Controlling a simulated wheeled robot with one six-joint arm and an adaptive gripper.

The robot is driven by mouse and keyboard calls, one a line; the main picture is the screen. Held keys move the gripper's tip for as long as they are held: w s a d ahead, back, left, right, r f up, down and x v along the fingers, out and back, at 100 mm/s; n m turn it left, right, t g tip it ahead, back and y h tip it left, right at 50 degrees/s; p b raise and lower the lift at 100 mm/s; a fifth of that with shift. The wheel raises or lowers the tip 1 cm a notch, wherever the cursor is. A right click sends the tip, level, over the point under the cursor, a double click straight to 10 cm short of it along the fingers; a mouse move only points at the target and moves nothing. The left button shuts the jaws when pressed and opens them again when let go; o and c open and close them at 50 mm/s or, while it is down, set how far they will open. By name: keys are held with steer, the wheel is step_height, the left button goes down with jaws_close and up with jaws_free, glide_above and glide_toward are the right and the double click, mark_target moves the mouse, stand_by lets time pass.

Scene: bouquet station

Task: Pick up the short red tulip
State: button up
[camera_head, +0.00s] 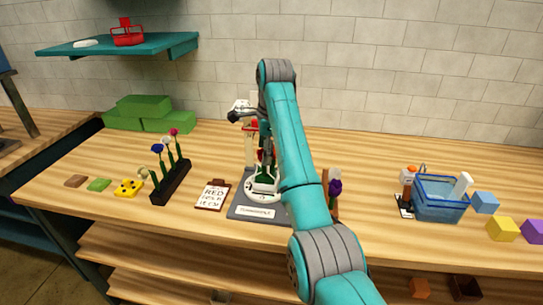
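A small red flower-like shape (262,155) with green beneath it shows just left of my arm, above the grey mat; I cannot tell whether it is the short red tulip. Another flower with a pinkish-red head (174,132) stands at the far end of the dark rack (172,187) on the left. My arm reaches up over the table and bends down at its far end.
White and blue flowers share the rack. A clipboard (213,195) lies left of the grey mat (245,212). A purple flower (335,187) stands right of my arm. A blue basket (440,205) and coloured blocks are farther right. Green blocks (145,112) sit back left.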

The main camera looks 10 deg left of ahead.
steer(key=shift+a+f, duration=0.2)
steer(key=shift+f, duration=0.5)
steer(key=c, duration=0.9)
steer(key=shift+w, duration=0.1)
